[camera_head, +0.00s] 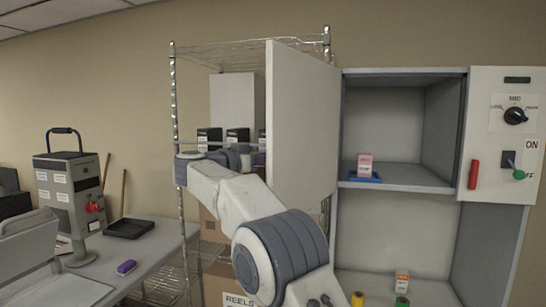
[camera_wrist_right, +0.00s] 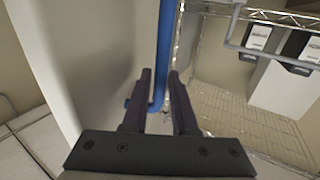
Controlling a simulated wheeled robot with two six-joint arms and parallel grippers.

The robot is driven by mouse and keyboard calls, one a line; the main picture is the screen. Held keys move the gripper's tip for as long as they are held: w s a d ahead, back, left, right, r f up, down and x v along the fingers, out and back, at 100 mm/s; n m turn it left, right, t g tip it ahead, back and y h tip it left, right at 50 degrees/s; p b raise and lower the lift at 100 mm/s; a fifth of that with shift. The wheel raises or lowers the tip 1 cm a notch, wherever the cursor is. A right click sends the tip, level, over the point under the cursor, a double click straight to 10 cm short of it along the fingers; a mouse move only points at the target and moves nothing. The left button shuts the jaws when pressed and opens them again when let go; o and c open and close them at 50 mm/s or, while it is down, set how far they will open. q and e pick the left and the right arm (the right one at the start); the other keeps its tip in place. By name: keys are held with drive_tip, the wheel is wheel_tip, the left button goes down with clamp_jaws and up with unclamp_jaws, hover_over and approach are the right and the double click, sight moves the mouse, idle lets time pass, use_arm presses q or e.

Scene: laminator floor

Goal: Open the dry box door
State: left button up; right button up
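The dry box door (camera_head: 300,125) stands swung wide open at the left of the cabinet, its pale inner face toward me. In the right wrist view the door (camera_wrist_right: 75,60) fills the left side. Its blue bar handle (camera_wrist_right: 164,50) runs upright and bends toward the door at its lower end. My right gripper (camera_wrist_right: 160,80) has its two dark fingers apart, with the handle between them or just beyond; firm contact does not show. In the head view my right arm reaches behind the door, which hides the handle and fingertips. My left gripper is out of view.
The cabinet's upper shelf (camera_head: 400,187) bears a blue tray with a small box; several small items stand below. A wire rack (camera_head: 173,100) with boxes is behind the door. A table (camera_head: 150,255) at left holds a machine and a black tray (camera_head: 129,228).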

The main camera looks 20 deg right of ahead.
drive_tip(key=shift+a, duration=0.15)
drive_tip(key=shift+s, duration=0.1)
drive_tip(key=b+v, duration=0.3)
drive_tip(key=v, duration=0.7)
drive_tip(key=shift+a, duration=0.2)
